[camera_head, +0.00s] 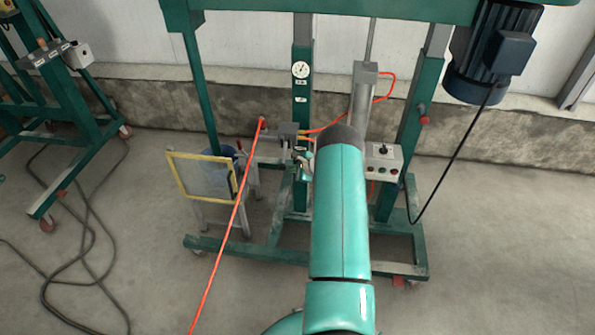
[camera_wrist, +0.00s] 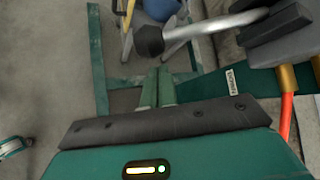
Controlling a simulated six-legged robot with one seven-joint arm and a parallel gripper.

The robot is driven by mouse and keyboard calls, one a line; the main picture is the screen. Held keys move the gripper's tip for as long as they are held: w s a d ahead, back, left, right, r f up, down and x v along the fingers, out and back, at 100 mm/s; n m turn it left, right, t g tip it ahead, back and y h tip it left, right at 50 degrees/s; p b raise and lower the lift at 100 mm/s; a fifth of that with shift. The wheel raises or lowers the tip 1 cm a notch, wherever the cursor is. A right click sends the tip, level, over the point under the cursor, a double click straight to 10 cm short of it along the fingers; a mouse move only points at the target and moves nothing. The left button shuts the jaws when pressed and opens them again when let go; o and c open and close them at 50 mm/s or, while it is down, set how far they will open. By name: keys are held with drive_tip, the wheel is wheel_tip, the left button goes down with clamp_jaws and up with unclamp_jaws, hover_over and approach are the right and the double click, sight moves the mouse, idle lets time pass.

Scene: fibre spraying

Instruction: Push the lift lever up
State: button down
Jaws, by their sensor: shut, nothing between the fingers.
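The lift lever (camera_wrist: 205,29), a metal rod with a black knob, crosses the upper part of the wrist view. Its right end meets a grey valve block (camera_wrist: 280,32) with brass fittings. My gripper (camera_wrist: 157,74) has its two green fingers together, with nothing between them. The fingertips appear just below the knob in the picture, apart from it; the depth gap is hard to judge. In the head view the valve block (camera_head: 288,130) sits left of my arm, which hides most of my gripper.
The green frame (camera_head: 302,100) carries a gauge (camera_head: 300,69), and a control box (camera_head: 383,160) stands right of my arm. An orange hose (camera_head: 232,220) runs to the floor. A yellow-edged panel (camera_head: 203,177) stands at the left. A motor (camera_head: 490,50) hangs upper right.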

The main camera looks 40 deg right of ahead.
drive_tip(key=shift+w+a+r, duration=0.1)
drive_tip(key=shift+a+r, duration=0.35)
drive_tip(key=shift+r, duration=0.05)
